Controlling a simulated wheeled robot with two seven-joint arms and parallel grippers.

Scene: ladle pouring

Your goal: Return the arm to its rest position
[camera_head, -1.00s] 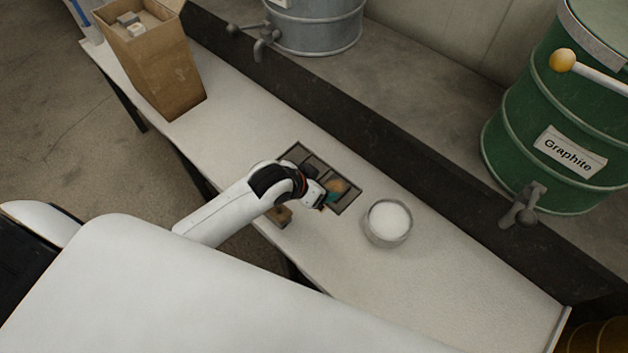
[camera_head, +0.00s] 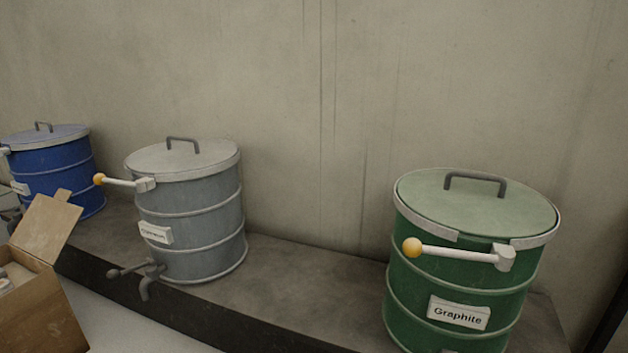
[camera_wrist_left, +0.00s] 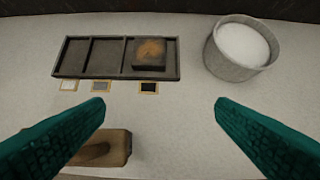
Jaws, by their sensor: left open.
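My left gripper (camera_wrist_left: 160,125) shows in the left wrist view as two teal fingers spread wide with nothing between them. It hangs above the white table (camera_wrist_left: 190,110). Beyond the fingers lies a dark tray (camera_wrist_left: 105,57) with three compartments. A dark block with an orange-brown top (camera_wrist_left: 150,52) sits in its right compartment. A grey round pot (camera_wrist_left: 240,48) with white contents stands to the right of the tray. A brown wooden piece (camera_wrist_left: 104,147) lies partly behind the left finger. Neither arm shows in the head view.
In the head view, a blue drum (camera_head: 55,170), a grey drum (camera_head: 190,215) and a green drum labelled Graphite (camera_head: 470,270) stand on a ledge (camera_head: 300,290) against the wall. An open cardboard box (camera_head: 45,300) is at the lower left. Small coloured squares (camera_wrist_left: 102,86) lie before the tray.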

